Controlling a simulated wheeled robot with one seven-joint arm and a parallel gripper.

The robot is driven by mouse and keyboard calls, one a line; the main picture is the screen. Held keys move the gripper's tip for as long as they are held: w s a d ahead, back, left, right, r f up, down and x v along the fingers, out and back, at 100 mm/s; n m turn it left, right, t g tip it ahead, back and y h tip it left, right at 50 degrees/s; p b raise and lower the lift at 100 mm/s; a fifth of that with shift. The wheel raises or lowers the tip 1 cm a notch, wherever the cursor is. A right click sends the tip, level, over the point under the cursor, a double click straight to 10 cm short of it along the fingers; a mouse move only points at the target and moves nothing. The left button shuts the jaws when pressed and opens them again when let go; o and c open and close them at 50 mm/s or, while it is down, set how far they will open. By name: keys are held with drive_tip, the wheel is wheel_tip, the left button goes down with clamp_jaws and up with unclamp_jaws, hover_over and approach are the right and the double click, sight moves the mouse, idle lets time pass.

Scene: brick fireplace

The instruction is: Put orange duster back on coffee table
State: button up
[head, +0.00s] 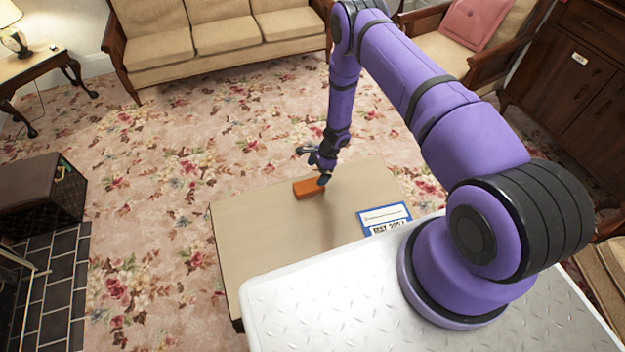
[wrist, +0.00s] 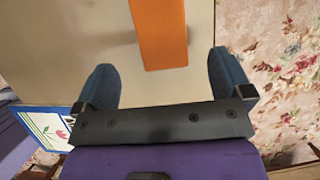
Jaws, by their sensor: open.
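The orange duster (head: 307,188) lies on the coffee table (head: 245,235), near its far edge. In the wrist view the duster (wrist: 160,32) is a plain orange block at the top centre, on the bare tabletop (wrist: 60,55). My gripper (head: 318,165) is over the far part of the table, right by the duster. Its two blue fingers (wrist: 162,85) are spread wide with nothing between them. The duster lies ahead of the fingertips and looks clear of them in the wrist view.
A blue-edged card or book (head: 384,219) lies on the table's right side. A sofa (head: 215,35) stands at the back, and a dark box (head: 42,195) stands at the left. The left part of the tabletop is clear.

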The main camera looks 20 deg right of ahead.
drive_tip(key=shift+v, duration=1.65)
drive_tip(key=w+a+r+n+t, duration=0.1)
drive_tip(key=w+r+n, duration=0.15)
drive_tip(key=r, duration=0.95)
drive_tip(key=w+r+n, duration=0.2)
drive_tip(key=w+r, duration=0.1)
drive_tip(key=r, duration=1)
drive_tip(key=s+a+r+n, duration=0.1)
drive_tip(key=s+r+n, duration=0.15)
drive_tip(key=r, duration=0.85)
drive_tip(key=s+r+n, duration=0.2)
drive_tip(key=s+r, duration=0.1)
drive_tip(key=r, duration=0.8)
drive_tip(key=s+r+n+t+h, duration=0.15)
drive_tip(key=s+r+n, duration=0.35)
drive_tip(key=s+r, duration=1.1)
drive_tip(key=s+d+r+n+t+h, duration=0.1)
drive_tip(key=s+d+r+n, duration=0.1)
drive_tip(key=s, duration=0.7)
drive_tip(key=s+d+r+n+t+h, duration=0.1)
drive_tip(key=s+r, duration=0.3)
drive_tip(key=s, duration=0.6)
drive_tip(key=shift+d+n+t+h, duration=0.35)
drive_tip(key=shift+d+n+h, duration=0.15)
drive_tip(key=shift+d, duration=0.15)
drive_tip(key=shift+r, duration=0.1)
